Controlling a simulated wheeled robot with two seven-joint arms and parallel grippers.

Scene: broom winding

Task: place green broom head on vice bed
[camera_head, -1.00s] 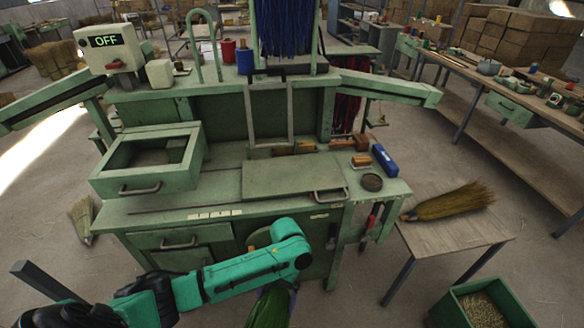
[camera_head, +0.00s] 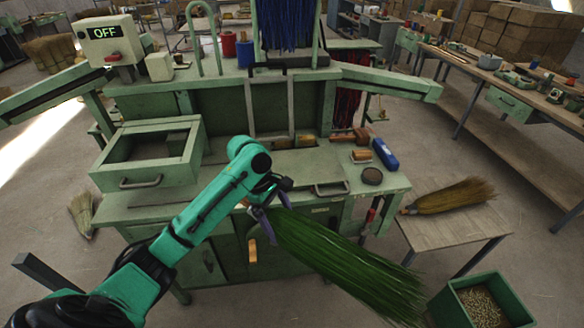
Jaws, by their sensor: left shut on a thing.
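The green broom head (camera_head: 345,268) is a long bundle of green bristles. My left gripper (camera_head: 268,212) comes in from the left and is shut on its narrow end. The broom head hangs slanting down to the right, in front of the green workbench. The vice bed seems to be the flat plate (camera_head: 300,165) on the bench top, just behind the gripper; the arm hides its left part. I cannot tell whether the broom head touches the bench edge. My right gripper is not in view.
A tan broom head (camera_head: 450,196) lies on a small side table (camera_head: 455,232) at the right. A green bin (camera_head: 480,302) stands below it.

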